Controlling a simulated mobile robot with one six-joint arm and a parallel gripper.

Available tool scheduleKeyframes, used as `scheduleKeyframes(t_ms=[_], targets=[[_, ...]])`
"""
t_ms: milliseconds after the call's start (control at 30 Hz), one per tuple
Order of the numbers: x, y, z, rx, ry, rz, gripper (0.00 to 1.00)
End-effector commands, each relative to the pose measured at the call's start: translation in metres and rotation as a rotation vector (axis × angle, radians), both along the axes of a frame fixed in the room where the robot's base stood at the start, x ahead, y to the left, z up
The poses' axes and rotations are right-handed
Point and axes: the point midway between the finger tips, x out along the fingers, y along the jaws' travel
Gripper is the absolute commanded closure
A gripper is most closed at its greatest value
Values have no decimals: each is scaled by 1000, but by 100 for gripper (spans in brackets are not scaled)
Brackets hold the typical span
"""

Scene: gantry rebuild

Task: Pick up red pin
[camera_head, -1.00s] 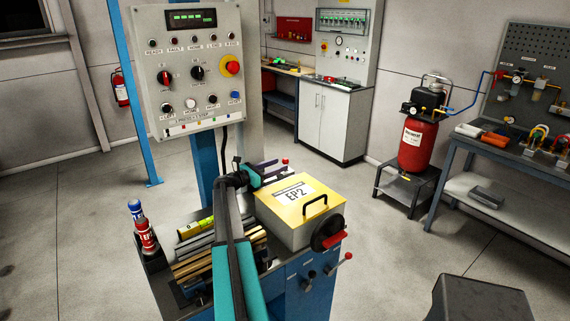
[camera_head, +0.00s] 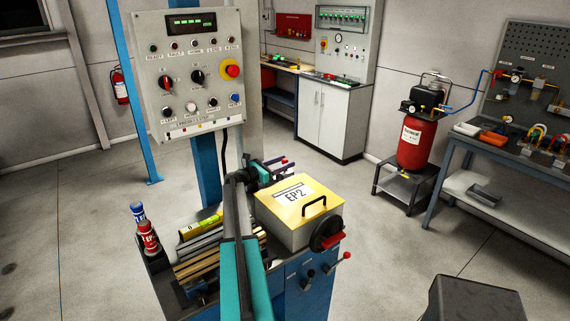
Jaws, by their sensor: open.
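A small red knob-like piece (camera_head: 284,159), which looks like the red pin, shows just behind the yellow-lidded EP2 box (camera_head: 283,207). Only its top is clear; the rest is too small or hidden to make out. My gripper (camera_head: 283,164), with a teal body and dark, purplish fingers, is at the back left corner of the box. It is open, and its fingers reach right toward the red piece. I cannot tell whether the red piece lies between the fingers or behind them.
A control panel (camera_head: 196,72) on a blue post rises behind the bench. Red and blue bottles (camera_head: 147,238) stand at the left edge, beside metal bars and a yellow level (camera_head: 201,225). A handwheel (camera_head: 327,233) and red lever are at the right.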

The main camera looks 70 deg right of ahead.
Motion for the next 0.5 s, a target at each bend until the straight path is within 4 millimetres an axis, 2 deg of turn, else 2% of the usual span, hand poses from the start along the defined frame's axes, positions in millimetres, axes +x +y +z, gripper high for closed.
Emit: scheduleKeyframes(t_ms=[133, 500], targets=[[-5, -8, 1, 0, 0, -1, 54], [-5, -8, 0, -1, 1, 1, 54]])
